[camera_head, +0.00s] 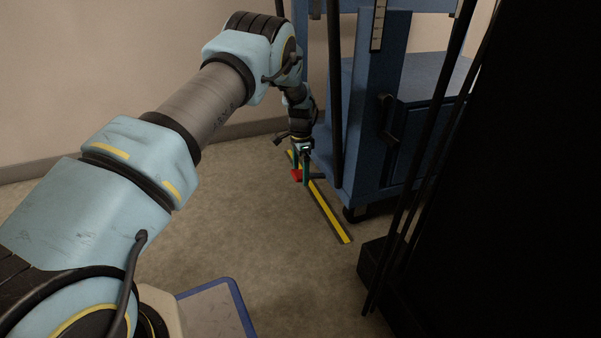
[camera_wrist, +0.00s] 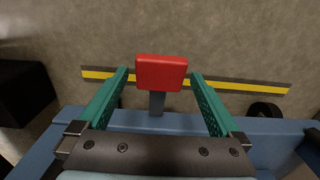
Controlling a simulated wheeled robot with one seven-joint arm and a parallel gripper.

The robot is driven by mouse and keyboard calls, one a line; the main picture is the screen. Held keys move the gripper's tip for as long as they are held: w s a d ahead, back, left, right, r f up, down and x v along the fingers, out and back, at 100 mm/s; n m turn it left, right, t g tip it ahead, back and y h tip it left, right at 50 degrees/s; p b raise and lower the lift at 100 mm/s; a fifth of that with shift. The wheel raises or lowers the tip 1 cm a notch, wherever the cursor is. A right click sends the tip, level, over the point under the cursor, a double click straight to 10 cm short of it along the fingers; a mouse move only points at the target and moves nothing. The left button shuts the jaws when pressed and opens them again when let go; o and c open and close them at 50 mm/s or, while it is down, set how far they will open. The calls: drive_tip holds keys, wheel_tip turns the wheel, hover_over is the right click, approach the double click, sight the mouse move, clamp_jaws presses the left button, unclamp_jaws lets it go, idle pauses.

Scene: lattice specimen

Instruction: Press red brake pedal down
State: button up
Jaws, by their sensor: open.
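The red brake pedal (camera_wrist: 161,72) sits on a dark stem at the base of the blue cart, low above the floor. In the head view the red pedal (camera_head: 297,175) shows small, partly behind my gripper (camera_head: 301,168). In the wrist view my gripper (camera_wrist: 160,75) is open, its two green fingers pointing forward on either side of the pedal, with a gap on each side. The pedal appears between the fingertips; I cannot tell the exact height gap or whether anything touches it.
The blue cart (camera_head: 362,130) with a caster (camera_head: 354,214) stands right of my gripper. A yellow floor strip (camera_head: 326,211) runs past the pedal. A dark black structure (camera_head: 520,200) fills the right side. The floor (camera_head: 250,210) to the left is clear.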

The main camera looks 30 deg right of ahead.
drive_tip(key=shift+c, duration=0.2)
clamp_jaws()
idle(0.6)
